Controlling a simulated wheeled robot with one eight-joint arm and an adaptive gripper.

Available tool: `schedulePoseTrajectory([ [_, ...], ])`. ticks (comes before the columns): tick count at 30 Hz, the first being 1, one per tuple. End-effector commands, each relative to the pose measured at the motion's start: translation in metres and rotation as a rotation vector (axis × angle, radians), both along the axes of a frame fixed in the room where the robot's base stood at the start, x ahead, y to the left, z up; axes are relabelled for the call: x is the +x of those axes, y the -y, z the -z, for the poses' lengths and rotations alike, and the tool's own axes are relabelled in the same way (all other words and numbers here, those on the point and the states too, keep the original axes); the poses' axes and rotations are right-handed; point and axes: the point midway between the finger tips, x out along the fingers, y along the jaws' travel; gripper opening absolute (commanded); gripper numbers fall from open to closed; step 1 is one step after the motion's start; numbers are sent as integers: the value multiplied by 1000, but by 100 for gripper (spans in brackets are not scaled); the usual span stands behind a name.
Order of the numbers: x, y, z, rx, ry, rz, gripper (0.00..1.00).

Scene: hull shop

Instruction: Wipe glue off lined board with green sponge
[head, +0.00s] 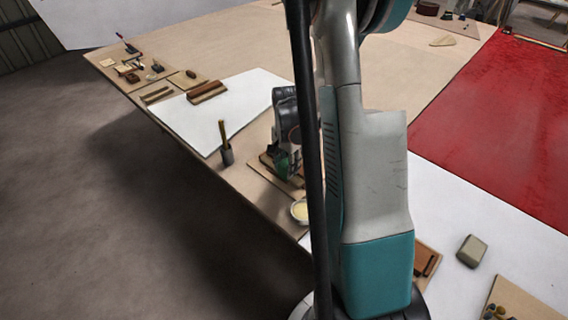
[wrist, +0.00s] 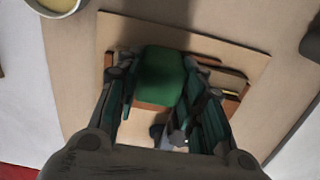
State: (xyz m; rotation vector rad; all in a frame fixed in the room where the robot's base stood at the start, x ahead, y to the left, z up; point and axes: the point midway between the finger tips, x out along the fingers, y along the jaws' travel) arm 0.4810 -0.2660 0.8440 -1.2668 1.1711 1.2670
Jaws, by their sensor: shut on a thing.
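In the wrist view, my gripper (wrist: 160,84) is shut on the green sponge (wrist: 163,72), with one finger on each side of it. The sponge is over a thin tan board (wrist: 118,34) that carries reddish-brown strips (wrist: 219,76). I cannot tell whether the sponge touches them. In the head view, my gripper (head: 284,152) is low over this board (head: 259,172) near the table's front edge, and partly hides it. A small pale patch (wrist: 176,137) shows between the fingers; I cannot tell whether it is glue. No lines are clear.
A bowl of pale yellow stuff (head: 299,211) stands close to the board; it also shows in the wrist view (wrist: 58,4). A grey cup with a stick (head: 227,156) stands to the left. A grey-green block (head: 472,251) lies at right. The red surface (head: 510,130) looks bare.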

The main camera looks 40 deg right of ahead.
Motion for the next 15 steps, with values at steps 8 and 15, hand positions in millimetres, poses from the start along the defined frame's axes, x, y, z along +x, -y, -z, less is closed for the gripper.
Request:
schedulePoseTrajectory([
  [8, -18, 1, 3, 0, 0, 1, 17],
  [15, -26, 2, 3, 0, -1, 1, 17],
])
